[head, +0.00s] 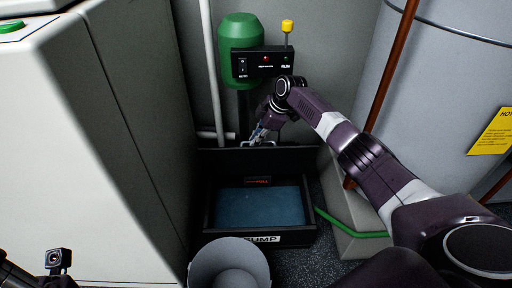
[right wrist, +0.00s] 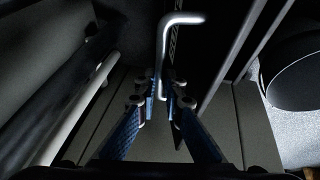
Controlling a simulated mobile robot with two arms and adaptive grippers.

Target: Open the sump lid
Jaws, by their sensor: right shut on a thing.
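The sump (head: 210,215) is a black box on the floor, with blue water (head: 260,205) showing inside it. Its dark lid (head: 225,165) stands raised at the back of the box. A pale bent-bar handle (head: 270,143) is at the lid's top edge; it also shows in the right wrist view (right wrist: 184,19). My right gripper (head: 260,133) is shut on the handle, and its blue-padded fingers (right wrist: 162,88) close around the bar in the right wrist view.
A green pump motor (head: 240,45) with a black control box (head: 262,65) stands behind the sump. A grey bucket (head: 228,265) is in front. A pale cabinet (head: 70,160) closes off the left; a grey tank (head: 440,90) stands at right.

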